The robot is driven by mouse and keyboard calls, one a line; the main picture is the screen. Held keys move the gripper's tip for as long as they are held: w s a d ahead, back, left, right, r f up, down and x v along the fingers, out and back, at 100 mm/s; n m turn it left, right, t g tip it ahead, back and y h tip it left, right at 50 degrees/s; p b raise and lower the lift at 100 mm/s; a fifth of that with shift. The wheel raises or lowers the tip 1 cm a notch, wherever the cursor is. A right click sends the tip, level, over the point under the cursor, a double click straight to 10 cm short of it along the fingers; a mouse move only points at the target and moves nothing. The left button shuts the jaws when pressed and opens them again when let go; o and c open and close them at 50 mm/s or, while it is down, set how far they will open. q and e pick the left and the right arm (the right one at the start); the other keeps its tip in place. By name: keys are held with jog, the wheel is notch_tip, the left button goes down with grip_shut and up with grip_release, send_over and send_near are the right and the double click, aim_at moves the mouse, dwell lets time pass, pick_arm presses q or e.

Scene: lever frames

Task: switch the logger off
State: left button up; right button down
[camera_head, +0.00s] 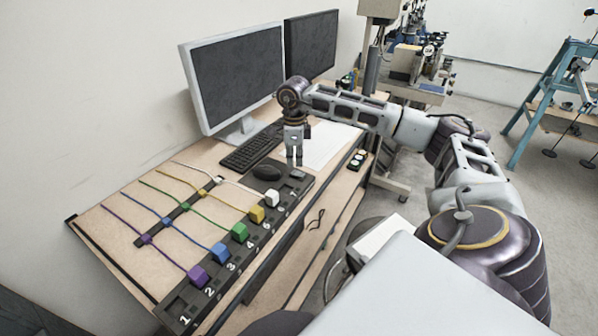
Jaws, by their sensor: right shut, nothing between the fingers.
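A dark numbered strip (222,276) runs along the front edge of the desk. Coloured blocks sit along it: purple (197,276), blue (220,253), green (239,232), yellow (257,214) and white (271,198). Matching thin lines lead from the blocks across a second dark bar (176,212). I cannot tell which part is the logger. My right gripper (295,163) is shut and empty, pointing down over the far end of the strip. A small grey part (297,174) shows just below its fingertips; I cannot tell whether they touch. My left gripper is out of view.
A small box with round buttons (357,160) is right of the paper. A blue stand (543,90) is far right.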

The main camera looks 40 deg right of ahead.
aim_at(295, 172)
jog(key=shift+r+p, duration=1.15)
jog(key=shift+r, duration=0.8)
